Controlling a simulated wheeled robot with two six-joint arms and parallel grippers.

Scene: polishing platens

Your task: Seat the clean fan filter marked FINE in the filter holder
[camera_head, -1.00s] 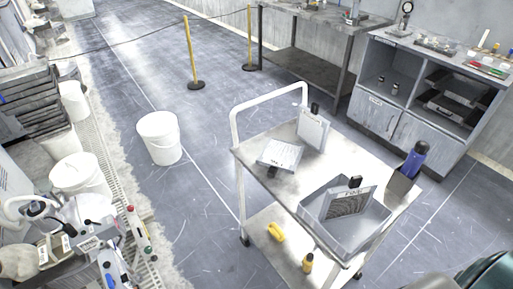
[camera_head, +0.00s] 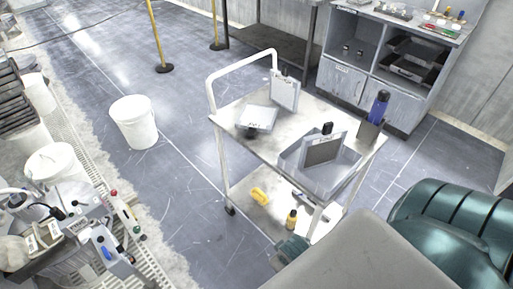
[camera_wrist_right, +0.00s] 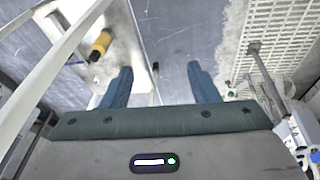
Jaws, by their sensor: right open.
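A framed filter with a dark grey mesh (camera_head: 322,150) and a black grip stands upright in a grey tray (camera_head: 341,178) on a white cart. A pale framed panel (camera_head: 285,94) with a black grip stands upright at the cart's far side. Another pale panel (camera_head: 259,117) leans low at its left. I cannot read FINE on any of them, nor tell which thing is the filter holder. My right gripper (camera_wrist_right: 159,82) is open and empty in the right wrist view, its two blue-grey fingers wide apart, away from the filters. My left gripper is not in view.
The cart's top (camera_head: 239,101) has a blue bottle (camera_head: 379,106) at its right end. A yellow item (camera_head: 259,196) and an orange bottle (camera_head: 292,219) are on its lower shelf. A white bucket (camera_head: 134,122) stands left on open floor. A grey cabinet (camera_head: 366,93) stands behind.

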